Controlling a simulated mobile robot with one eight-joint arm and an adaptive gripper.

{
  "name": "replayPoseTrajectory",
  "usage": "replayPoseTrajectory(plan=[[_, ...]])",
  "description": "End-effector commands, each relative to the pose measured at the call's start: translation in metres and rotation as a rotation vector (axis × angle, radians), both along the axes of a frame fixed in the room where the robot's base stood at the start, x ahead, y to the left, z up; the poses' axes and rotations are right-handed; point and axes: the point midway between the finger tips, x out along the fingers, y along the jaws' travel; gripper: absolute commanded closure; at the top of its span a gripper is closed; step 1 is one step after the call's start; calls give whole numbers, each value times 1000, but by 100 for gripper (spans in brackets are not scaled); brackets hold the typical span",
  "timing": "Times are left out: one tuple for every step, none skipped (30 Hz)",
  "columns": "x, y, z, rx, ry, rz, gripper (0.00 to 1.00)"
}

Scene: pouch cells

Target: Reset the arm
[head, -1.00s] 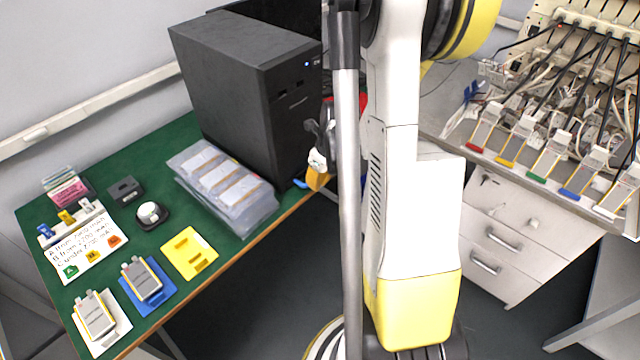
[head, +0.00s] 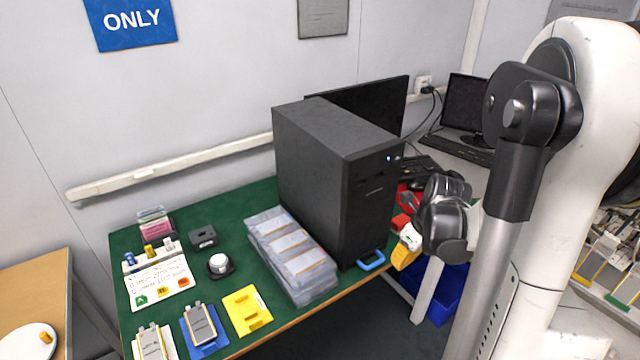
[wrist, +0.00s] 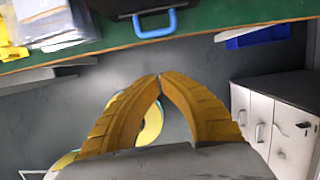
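My gripper (head: 405,257) shows in the head view at the front right of the green table, by the black computer tower. Its yellow fingers point down and hang beside the table's front edge. In the wrist view my gripper (wrist: 159,77) has its two ribbed yellow fingers meeting at the tips, with nothing between them. My arm stands folded at the right of the head view and hides part of what lies behind it.
The tower's blue handle (wrist: 155,24) lies near the gripper. White drawers (wrist: 275,128) stand right in the wrist view.

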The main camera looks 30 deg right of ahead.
Motion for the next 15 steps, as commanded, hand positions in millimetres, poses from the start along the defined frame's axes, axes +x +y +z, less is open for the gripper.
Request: replayPoseTrajectory(plan=[[0,0,0,0,0,0,100],[0,0,-1,0,0,0,100],[0,0,0,0,0,2,100],[0,1,0,-3,0,8,100],[1,3,2,-8,-2,24,100],[3,7,6,-21,-5,64,100],[4,13,10,-36,-10,110,100],[6,19,15,-57,-15,170,100],[10,31,24,-95,-25,275,100],[12,41,32,-129,-33,370,100],[14,52,41,-167,-41,477,100],[17,69,53,-227,-54,636,100],[17,83,62,-274,-64,764,100],[18,97,71,-326,-73,895,100],[18,115,82,-397,-83,1071,100]])
